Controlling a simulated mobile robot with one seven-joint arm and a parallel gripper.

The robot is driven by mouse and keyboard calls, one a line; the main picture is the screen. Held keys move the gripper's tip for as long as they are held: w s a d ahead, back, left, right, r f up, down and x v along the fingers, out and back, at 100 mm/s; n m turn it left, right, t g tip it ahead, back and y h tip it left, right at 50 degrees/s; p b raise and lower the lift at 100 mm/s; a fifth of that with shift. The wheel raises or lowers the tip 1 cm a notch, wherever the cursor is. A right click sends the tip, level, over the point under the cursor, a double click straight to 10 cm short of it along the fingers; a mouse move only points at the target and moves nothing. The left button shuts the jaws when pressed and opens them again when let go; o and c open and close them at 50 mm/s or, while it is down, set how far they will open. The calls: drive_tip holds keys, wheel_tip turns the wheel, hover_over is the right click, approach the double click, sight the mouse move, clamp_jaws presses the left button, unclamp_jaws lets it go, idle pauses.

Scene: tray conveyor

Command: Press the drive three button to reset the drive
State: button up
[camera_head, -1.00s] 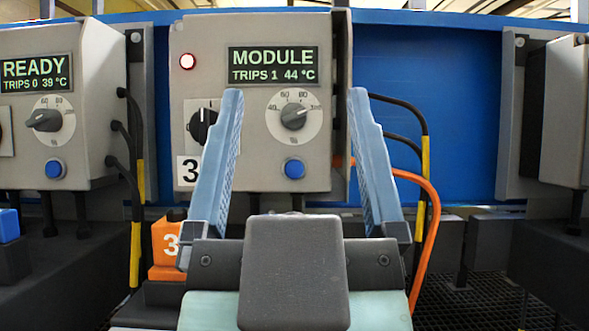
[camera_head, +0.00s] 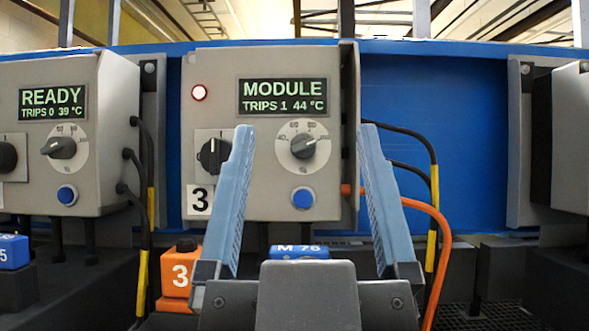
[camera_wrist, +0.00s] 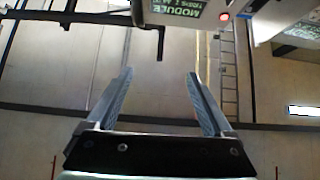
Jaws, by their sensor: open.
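The drive three box (camera_head: 230,100) is a grey cabinet at the centre of the head view, marked with a black 3. Its display (camera_head: 283,97) reads MODULE, TRIPS 1, 44 °C, and a red-white lamp (camera_head: 199,92) is lit at its upper left. A round blue button (camera_head: 302,198) sits low on its front, below a grey dial (camera_head: 303,147). My gripper (camera_head: 305,135) is open and empty, its two blue fingers either side of the dial and button in the picture. In the wrist view my gripper (camera_wrist: 158,75) points at open space, with the display (camera_wrist: 178,10) upside down at the top.
A second grey box (camera_head: 85,170) reading READY stands at the left with its own blue button (camera_head: 67,195). An orange block (camera_head: 178,275) marked 3 and a blue block (camera_head: 300,252) sit below the drive three box. Black and orange cables (camera_head: 440,235) hang at its right.

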clamp_jaws()
idle(1.6)
